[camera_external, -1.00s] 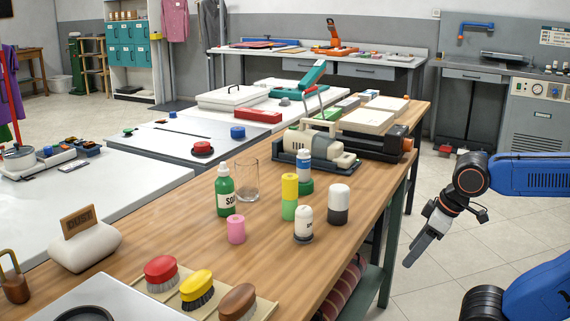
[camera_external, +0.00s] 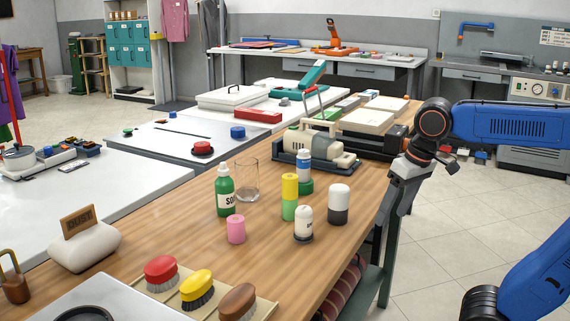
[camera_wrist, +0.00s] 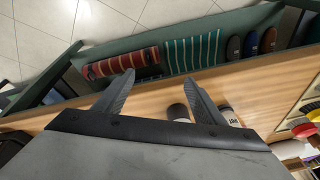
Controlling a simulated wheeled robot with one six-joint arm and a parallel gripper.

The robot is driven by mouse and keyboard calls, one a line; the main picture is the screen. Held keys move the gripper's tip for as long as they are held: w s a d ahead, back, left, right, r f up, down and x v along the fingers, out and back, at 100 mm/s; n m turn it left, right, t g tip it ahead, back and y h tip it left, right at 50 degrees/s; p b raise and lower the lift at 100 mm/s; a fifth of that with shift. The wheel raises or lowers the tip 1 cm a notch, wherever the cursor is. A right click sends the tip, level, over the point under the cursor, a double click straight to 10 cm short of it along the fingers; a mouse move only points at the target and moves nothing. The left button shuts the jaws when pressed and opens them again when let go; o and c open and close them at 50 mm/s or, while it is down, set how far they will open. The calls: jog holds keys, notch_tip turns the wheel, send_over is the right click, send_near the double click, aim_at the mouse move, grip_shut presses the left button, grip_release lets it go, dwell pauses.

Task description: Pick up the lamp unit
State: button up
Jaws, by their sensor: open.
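I cannot tell for sure which thing is the lamp unit. A cream and grey barrel-shaped unit (camera_external: 322,146) lies on a dark tray on the wooden bench, right of centre in the external view. My gripper (camera_external: 400,208) hangs at the bench's right edge, nearer the camera than this unit and apart from it. In the wrist view my gripper (camera_wrist: 160,76) has its two fingers spread with nothing between them. They point over the bench edge and the lower shelf. The barrel-shaped unit is not clearly seen there.
The wooden bench (camera_external: 150,240) bears a green soap bottle (camera_external: 225,192), a glass (camera_external: 247,180), a white-and-black jar (camera_external: 338,204) and several brushes (camera_external: 197,290). Pale boxes (camera_external: 368,121) stand behind the unit. A red striped roll (camera_wrist: 115,64) lies on the lower shelf.

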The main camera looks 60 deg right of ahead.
aim_at(338, 207)
jog(key=w+a+r+m+g, duration=0.25)
jog(key=w+r+m, duration=0.65)
jog(key=w+r, duration=0.6)
jog(key=shift+g, duration=0.35)
jog(key=f, duration=1.1)
jog(key=d+f, duration=0.1)
jog(key=f, duration=0.5)
jog(key=shift+s+f, duration=0.1)
jog(key=shift+s, duration=0.25)
jog(key=c, duration=1.2)
